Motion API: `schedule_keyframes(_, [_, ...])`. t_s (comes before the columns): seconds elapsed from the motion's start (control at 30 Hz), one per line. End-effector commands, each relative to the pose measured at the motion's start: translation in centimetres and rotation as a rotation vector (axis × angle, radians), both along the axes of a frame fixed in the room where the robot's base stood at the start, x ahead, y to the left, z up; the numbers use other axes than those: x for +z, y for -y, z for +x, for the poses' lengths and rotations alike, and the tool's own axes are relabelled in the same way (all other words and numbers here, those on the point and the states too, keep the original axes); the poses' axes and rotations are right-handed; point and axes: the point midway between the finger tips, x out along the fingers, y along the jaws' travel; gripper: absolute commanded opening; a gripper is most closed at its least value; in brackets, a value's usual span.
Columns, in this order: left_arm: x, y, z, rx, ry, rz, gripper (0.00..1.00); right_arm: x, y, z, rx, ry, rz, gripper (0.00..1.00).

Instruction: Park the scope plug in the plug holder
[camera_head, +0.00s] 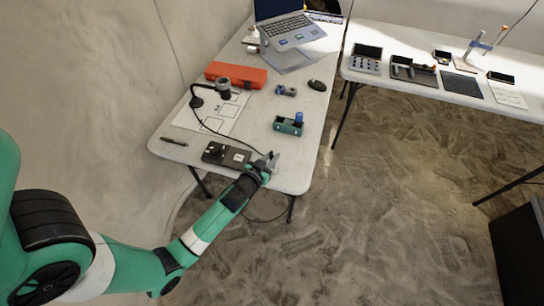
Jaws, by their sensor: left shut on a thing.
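My left arm reaches in from the lower left, and its gripper (268,162) is at the front right part of the near table. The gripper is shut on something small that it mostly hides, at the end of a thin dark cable. I take this to be the scope plug. The cable runs up to a dark scope-like device (223,86) standing on the table. A dark box (226,156) with a pale label lies just left of the gripper. I cannot tell which piece is the plug holder. My right gripper is not in view.
A green tray (281,126) with a blue item is just beyond the gripper. A red case (236,75), a mouse (317,85), a laptop (287,24) and a pen (173,141) are also on the table. A second table (400,42) stands at the right.

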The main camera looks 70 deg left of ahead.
Motion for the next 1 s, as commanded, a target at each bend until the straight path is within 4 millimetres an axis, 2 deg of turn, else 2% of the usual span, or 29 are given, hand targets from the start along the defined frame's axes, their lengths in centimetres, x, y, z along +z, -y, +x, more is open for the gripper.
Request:
schedule_keyframes(0.63, [-1.7, 0.0, 0.0, 0.000, 0.000, 0.000, 0.00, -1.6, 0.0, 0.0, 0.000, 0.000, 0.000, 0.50])
schedule_keyframes(0.67, [-1.6, 0.0, 0.0, 0.000, 0.000, 0.000, 0.22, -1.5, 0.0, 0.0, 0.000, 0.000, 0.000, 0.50])
schedule_keyframes(0.83, [-1.6, 0.0, 0.0, 0.000, 0.000, 0.000, 0.53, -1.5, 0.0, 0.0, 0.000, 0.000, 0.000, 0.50])
schedule_keyframes(1.0, [-1.6, 0.0, 0.0, 0.000, 0.000, 0.000, 0.54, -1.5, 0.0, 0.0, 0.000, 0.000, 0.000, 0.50])
